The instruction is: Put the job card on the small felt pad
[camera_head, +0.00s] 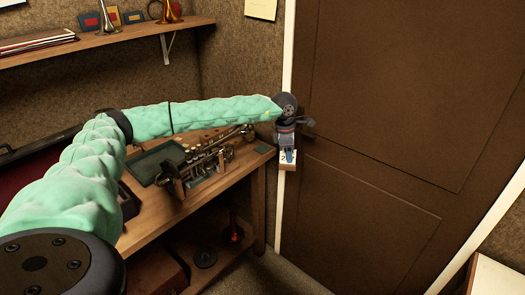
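My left gripper (288,149) is at the end of the green-sleeved arm, pointing down beyond the right end of the workbench, in front of the brown door. It appears shut on the job card (284,157), a small pale card with a dark "2" and a brownish lower edge. The fingers partly cover the card. A small dark patch that looks like the small felt pad (263,148) lies at the bench's right corner, just left of the card. The card looks apart from it. My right gripper is not in view.
The wooden workbench (227,188) carries a green-lined tray (157,163) and brass horn parts (205,165) left of the pad. A wall shelf (110,37) holds horns and small frames. The door (400,100) is at right; below the bench are dark items.

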